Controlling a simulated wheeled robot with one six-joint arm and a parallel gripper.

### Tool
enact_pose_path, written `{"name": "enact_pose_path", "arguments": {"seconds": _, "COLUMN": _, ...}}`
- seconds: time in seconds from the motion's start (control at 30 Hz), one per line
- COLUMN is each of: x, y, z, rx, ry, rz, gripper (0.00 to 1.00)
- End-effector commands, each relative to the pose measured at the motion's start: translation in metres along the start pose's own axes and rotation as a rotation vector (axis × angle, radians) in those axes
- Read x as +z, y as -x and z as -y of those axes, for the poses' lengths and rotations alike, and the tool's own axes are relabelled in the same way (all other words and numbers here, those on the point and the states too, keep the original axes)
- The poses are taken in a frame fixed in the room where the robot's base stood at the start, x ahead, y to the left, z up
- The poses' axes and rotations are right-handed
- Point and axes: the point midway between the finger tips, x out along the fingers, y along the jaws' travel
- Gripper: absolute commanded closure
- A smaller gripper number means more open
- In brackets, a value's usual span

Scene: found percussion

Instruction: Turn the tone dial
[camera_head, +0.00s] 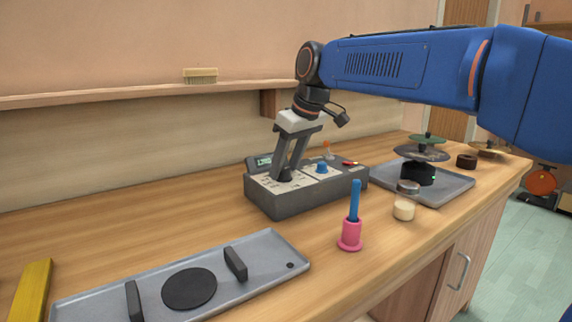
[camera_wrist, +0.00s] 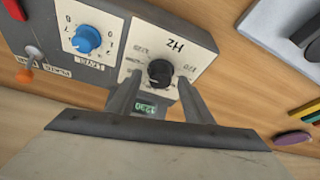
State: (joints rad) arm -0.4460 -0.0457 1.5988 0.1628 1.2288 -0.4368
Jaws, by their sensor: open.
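The grey tone box (camera_head: 290,203) stands on the wooden bench. Its black tone dial (camera_wrist: 160,72) sits on a pale panel marked HZ in the wrist view. The dial also shows low between my fingers in the head view (camera_head: 284,176). My gripper (camera_wrist: 158,83) is open, pointing down over the box, with one finger on each side of the dial. A gap shows between each finger and the dial in the wrist view. I cannot tell the exact fingertip height. A small lit display (camera_wrist: 152,107) shows partly between the fingers.
A blue level knob (camera_wrist: 87,39) and a red slider (camera_wrist: 15,9) share the box top. A pink holder (camera_head: 350,236) with a blue stick stands in front. A grey tray (camera_head: 262,247) lies at left; another tray (camera_head: 452,188) with discs lies at right. A shelf (camera_head: 130,95) runs behind.

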Motion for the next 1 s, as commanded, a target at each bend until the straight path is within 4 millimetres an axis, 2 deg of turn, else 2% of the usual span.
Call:
{"name": "enact_pose_path", "arguments": {"seconds": 0.03, "x": 0.0, "y": 0.0, "z": 0.0, "rx": 0.0, "ry": 0.0, "rz": 0.0, "gripper": 0.53}}
{"name": "enact_pose_path", "arguments": {"seconds": 0.2, "x": 0.0, "y": 0.0001, "z": -0.0001, "rx": 0.0, "ry": 0.0, "rz": 0.0, "gripper": 0.94}}
{"name": "enact_pose_path", "arguments": {"seconds": 0.57, "x": -0.0003, "y": 0.0004, "z": 0.0009, "rx": 0.018, "ry": -0.043, "rz": -0.001, "gripper": 0.94}}
{"name": "enact_pose_path", "arguments": {"seconds": 1.0, "x": -0.0007, "y": -0.0003, "z": 0.0034, "rx": 0.127, "ry": -0.306, "rz": 0.001, "gripper": 0.94}}
